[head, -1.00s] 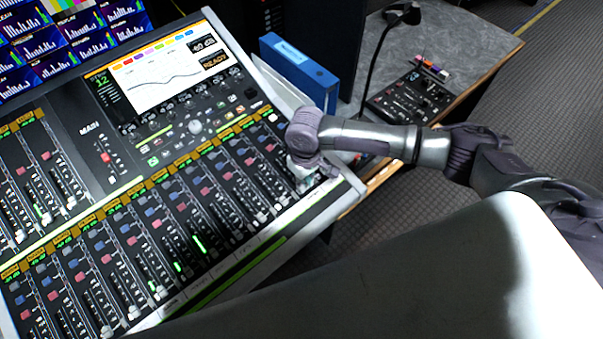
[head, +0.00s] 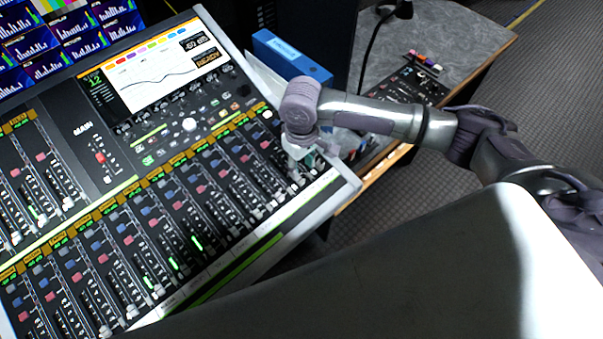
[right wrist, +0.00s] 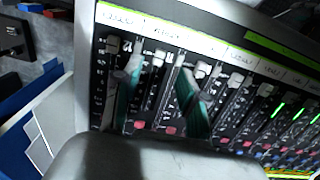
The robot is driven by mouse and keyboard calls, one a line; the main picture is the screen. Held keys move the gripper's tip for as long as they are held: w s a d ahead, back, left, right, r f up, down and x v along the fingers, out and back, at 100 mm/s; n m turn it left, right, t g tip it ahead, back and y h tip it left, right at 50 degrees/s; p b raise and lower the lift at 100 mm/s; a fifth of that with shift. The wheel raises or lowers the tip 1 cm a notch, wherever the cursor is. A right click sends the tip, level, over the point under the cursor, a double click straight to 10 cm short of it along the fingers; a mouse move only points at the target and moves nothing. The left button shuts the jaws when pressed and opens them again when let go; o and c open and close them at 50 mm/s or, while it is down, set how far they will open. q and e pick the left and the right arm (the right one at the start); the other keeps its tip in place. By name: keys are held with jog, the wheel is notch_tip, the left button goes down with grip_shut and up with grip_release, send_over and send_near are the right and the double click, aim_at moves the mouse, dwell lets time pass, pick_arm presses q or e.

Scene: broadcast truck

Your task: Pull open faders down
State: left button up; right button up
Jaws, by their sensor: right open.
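The mixing console (head: 345,193) fills the left of the head view, with rows of faders. Three fader strips in its lower bank glow green: one (head: 196,242), another (head: 172,264) and a third (head: 148,282). In the right wrist view green strips (right wrist: 277,110) show at the right, away from the fingers. My right gripper (head: 303,158) is over the right end of the lower bank. In the right wrist view its two teal fingers (right wrist: 158,70) are apart over the fader strips, with fader caps between and beside them. Contact cannot be told. My left gripper is out of view.
A blue binder (head: 292,60) stands behind the console. A side desk (head: 440,40) at the right carries a small control panel (head: 410,88) and a gooseneck microphone. Monitors fill the upper left. Carpeted floor lies open at the right.

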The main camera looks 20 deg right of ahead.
aim_at(302, 181)
notch_tip(302, 181, up, 5)
jog(key=shift+r, duration=0.15)
dwell(0.5)
